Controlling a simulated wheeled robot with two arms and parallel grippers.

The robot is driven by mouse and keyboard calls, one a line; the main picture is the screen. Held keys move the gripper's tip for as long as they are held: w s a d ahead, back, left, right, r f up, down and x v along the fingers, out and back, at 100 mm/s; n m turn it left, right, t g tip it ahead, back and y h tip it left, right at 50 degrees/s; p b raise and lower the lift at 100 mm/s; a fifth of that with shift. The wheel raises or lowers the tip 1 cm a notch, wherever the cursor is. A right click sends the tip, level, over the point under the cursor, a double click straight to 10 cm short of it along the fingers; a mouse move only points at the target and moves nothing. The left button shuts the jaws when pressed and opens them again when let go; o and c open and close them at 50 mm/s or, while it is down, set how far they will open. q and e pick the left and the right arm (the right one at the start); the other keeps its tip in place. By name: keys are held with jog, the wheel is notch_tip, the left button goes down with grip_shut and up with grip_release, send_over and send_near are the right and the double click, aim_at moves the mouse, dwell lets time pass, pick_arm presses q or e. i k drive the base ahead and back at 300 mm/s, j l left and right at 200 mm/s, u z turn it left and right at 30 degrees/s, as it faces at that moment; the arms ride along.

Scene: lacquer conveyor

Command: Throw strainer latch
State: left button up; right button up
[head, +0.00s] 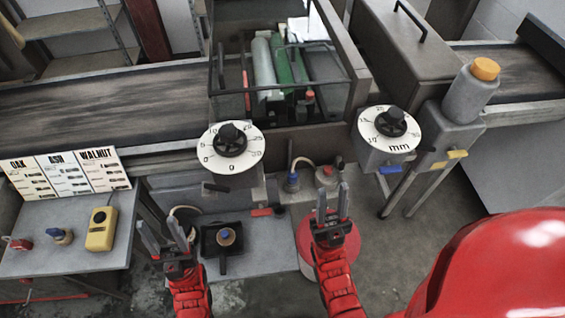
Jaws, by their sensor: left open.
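A black square housing with a round blue-and-tan knob, which may be the strainer (209,246), sits on the low grey shelf below the left dial. A short black lever (223,266) sticks out from its near side; I cannot tell whether this is the latch. A small red-tipped handle (262,212) lies just behind and right of it. My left gripper (163,236) is open and empty, left of the housing and apart from it. My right gripper (331,205) has its fingers apart with nothing between them, to the right of the housing, over a red round container (311,243).
A left dial (247,140) and a right mm dial (373,124) front the machine. A yellow device (101,230) and wood cards (64,174) are on the left table. A grey bottle with orange cap (466,96) stands right. Blue and red fittings (326,175) are behind my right gripper.

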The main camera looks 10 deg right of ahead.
aim_at(341, 165)
jog(key=j+u, duration=0.1)
jog(key=u, duration=0.7)
jog(key=j+u, duration=0.15)
jog(key=u, duration=0.25)
jog(key=i+j, duration=0.1)
jog(key=z, duration=0.5)
jog(key=i+j+z, duration=0.1)
jog(key=z, duration=0.4)
jog(key=j+z, duration=0.15)
jog(key=z, duration=0.35)
jog(key=j+z, duration=0.1)
jog(key=z, duration=0.4)
